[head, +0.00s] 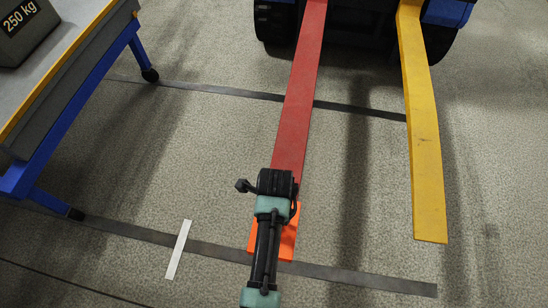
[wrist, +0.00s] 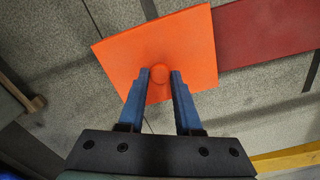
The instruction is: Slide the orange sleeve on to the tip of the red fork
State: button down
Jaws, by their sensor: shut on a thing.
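The orange sleeve (head: 288,243) is a flat bright piece at the near end of the red fork (head: 306,80), partly covered by my arm in the head view. In the wrist view my gripper (wrist: 160,75) has its blue fingers shut on the round knob (wrist: 159,74) on the face of the sleeve (wrist: 185,40). The red fork (wrist: 265,32) meets the sleeve's right edge there, roughly in line with it. The fork's tip is hidden, so I cannot tell whether it is inside the sleeve or only against or behind it.
A yellow fork (head: 424,130) runs parallel on the right, with a bare end. A blue-framed table (head: 75,85) with a 250 kg weight (head: 25,28) stands at the left. Dark strips and a short white strip (head: 178,250) lie on the floor. The floor between the forks is clear.

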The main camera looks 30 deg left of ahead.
jog(key=shift+w+a+b, duration=0.2)
jog(key=shift+w+b, duration=0.05)
jog(key=shift+w, duration=0.35)
jog(key=shift+w+a+b, duration=0.2)
jog(key=shift+w, duration=0.4)
jog(key=shift+w+a+b, duration=0.3)
jog(key=shift+w+b, duration=0.25)
jog(key=shift+w, duration=0.5)
jog(key=shift+w+a+b, duration=0.25)
jog(key=shift+w+b, duration=0.3)
jog(key=shift+w, duration=0.45)
jog(key=shift+w, duration=0.1)
jog(key=shift+w+a+b, duration=0.25)
jog(key=shift+w+b, duration=0.35)
jog(key=shift+w, duration=0.1)
jog(key=shift+w+a+b, duration=0.2)
jog(key=shift+w+b, duration=0.35)
jog(key=shift+w, duration=0.15)
jog(key=c, duration=1)
grip_release()
jog(key=shift+w, duration=0.15)
jog(key=shift+c, duration=0.2)
jog(key=o, duration=0.5)
